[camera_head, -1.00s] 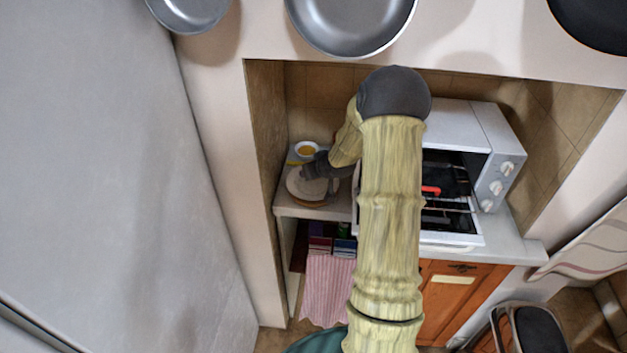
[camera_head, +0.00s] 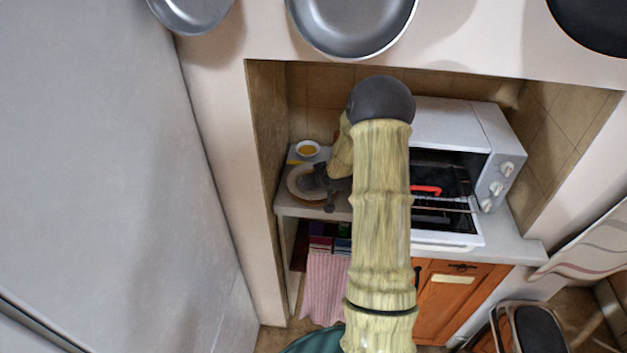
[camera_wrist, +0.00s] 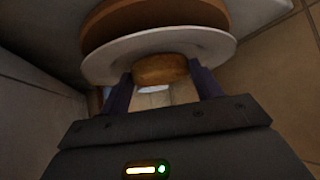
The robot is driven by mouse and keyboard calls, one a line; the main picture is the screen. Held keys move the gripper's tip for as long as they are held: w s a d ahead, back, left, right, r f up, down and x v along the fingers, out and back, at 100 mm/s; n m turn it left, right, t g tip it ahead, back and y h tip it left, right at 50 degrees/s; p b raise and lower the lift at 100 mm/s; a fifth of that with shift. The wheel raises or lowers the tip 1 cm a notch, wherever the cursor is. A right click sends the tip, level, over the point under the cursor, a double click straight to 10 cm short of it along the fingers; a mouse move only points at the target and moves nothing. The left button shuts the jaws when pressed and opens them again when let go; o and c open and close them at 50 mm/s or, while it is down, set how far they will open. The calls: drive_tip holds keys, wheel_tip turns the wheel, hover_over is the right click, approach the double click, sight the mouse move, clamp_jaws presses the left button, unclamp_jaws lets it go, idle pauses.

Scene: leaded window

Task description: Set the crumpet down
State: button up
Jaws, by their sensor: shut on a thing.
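My gripper (camera_wrist: 162,82) is shut on the crumpet (camera_wrist: 160,69), a small brown round piece held between the two dark fingers in the wrist view. Just beyond the crumpet is a white plate (camera_wrist: 105,66). I cannot tell whether the crumpet touches it. In the head view my gripper (camera_head: 319,178) is over the right part of the plate (camera_head: 296,186), on the counter left of the oven. The crumpet is hidden there.
A brown round board (camera_wrist: 155,18) lies against the plate's far side in the wrist view. The alcove's wall is close on the left.

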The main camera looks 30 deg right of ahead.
drive_tip(key=o, duration=1)
drive_tip(key=shift+r, duration=0.1)
drive_tip(key=v, duration=1.2)
drive_tip(key=shift+b, duration=0.35)
